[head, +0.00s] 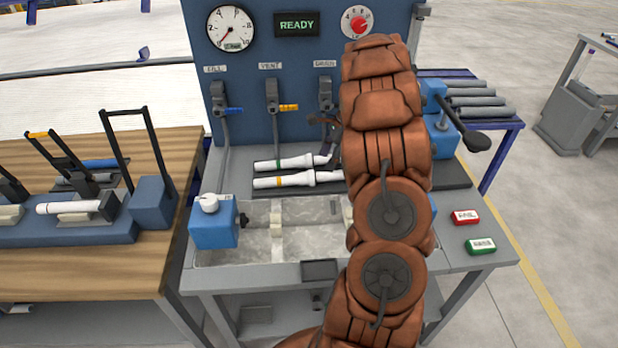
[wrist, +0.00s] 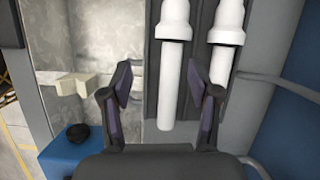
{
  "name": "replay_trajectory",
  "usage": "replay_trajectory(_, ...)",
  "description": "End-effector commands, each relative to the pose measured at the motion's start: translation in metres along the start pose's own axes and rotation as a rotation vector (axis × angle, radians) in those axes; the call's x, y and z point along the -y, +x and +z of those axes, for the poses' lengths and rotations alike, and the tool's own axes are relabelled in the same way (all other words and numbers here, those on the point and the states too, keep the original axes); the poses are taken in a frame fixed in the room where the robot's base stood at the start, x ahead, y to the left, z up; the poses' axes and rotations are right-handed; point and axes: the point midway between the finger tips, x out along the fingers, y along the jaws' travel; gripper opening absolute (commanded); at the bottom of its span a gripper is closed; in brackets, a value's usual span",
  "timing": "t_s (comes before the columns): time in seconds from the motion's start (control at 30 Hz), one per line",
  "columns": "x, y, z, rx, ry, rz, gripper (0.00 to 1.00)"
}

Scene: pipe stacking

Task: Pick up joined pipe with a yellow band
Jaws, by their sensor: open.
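The white joined pipe with a yellow band (head: 272,183) lies on a dark strip behind the trough in the head view, its right part hidden by my arm. A similar white pipe with a green band (head: 290,163) lies parallel just behind it. My gripper (head: 325,132) is mostly hidden there behind my arm. In the wrist view my gripper (wrist: 172,82) is open and empty. The pipe nearer the trough (wrist: 170,85) lies between its fingers in the picture, collar at the top. The other pipe (wrist: 222,60) is partly behind the right finger. No bands show in the wrist view.
The wet trough (head: 310,213) has a blue clamp (head: 213,222) at its left end. The blue gauge panel (head: 270,90) with valve handles stands behind the pipes. A wooden bench (head: 150,260) stands left. Grey pipes (head: 480,102) lie on a rack at right.

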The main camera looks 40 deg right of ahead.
Motion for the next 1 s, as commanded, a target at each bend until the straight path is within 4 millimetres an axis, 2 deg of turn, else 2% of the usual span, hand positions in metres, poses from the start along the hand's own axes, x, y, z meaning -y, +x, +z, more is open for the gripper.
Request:
replay_trajectory(0.03,0.004,0.003,-0.01,0.012,0.033,-0.006,0.61)
replay_trajectory(0.1,0.009,0.005,-0.018,0.025,0.066,-0.017,0.61)
replay_trajectory(0.27,0.015,0.008,-0.027,0.036,0.099,-0.028,0.61)
replay_trajectory(0.67,0.015,0.04,-0.023,0.039,0.102,-0.024,0.61)
replay_trajectory(1.0,0.017,0.076,-0.018,0.036,0.099,-0.026,0.61)
